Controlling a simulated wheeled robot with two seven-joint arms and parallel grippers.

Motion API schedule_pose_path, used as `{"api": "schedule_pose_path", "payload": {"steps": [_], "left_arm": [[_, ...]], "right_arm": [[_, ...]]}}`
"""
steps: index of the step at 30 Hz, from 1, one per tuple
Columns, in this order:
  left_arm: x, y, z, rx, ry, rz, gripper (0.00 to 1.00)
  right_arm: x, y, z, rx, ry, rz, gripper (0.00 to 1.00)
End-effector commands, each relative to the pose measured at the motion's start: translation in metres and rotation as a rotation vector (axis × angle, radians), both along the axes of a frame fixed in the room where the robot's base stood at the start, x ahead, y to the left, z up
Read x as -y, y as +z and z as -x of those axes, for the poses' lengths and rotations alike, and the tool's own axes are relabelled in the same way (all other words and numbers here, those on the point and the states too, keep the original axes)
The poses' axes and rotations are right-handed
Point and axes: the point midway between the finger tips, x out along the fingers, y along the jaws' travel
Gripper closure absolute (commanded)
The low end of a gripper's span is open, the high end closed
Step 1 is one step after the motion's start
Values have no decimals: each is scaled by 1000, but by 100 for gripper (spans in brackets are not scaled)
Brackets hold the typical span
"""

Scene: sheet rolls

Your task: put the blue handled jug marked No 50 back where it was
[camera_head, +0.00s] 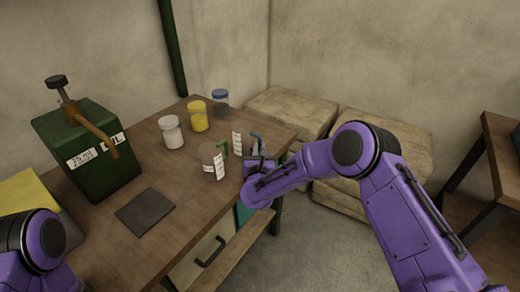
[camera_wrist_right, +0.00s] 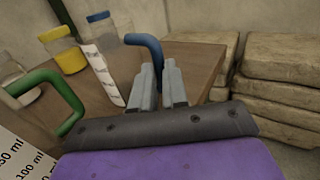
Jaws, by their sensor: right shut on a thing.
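The blue handled jug shows in the head view by its blue handle (camera_head: 257,137) and white label strip (camera_head: 237,143), near the table's right corner. In the right wrist view its blue handle (camera_wrist_right: 147,46) curves up over my fingers, and its label (camera_wrist_right: 101,76) stands left of them. My right gripper (camera_head: 254,152) is shut on the handle; its grey fingers (camera_wrist_right: 157,88) show close together. I cannot read No 50, nor tell whether the jug's base touches the table. My left arm enters at lower left; its gripper is out of view.
A green handled jug (camera_head: 209,158) stands close left of the blue one. White (camera_head: 171,133), yellow (camera_head: 198,117) and blue-lidded (camera_head: 220,98) jars stand behind. Stacked sacks (camera_head: 293,112) lie beyond the table's right edge.

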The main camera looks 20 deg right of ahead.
Motion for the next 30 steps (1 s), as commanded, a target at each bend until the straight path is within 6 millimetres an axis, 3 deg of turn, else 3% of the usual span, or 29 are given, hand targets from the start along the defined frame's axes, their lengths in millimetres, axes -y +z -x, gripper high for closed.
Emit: {"api": "schedule_pose_path", "payload": {"steps": [7,8,10,21,30], "left_arm": [[0,-4,0,0,0,0,59],[0,-4,0,0,0,0,59],[0,-3,0,0,0,0,59],[0,-1,0,0,0,0,59],[0,-21,0,0,0,0,59]], "right_arm": [[0,-3,0,1,1,0,100],[0,-3,0,0,1,0,83],[-1,-2,0,0,1,1,61],[-2,0,3,0,2,1,61],[-25,-2,71,0,5,1,61]]}}
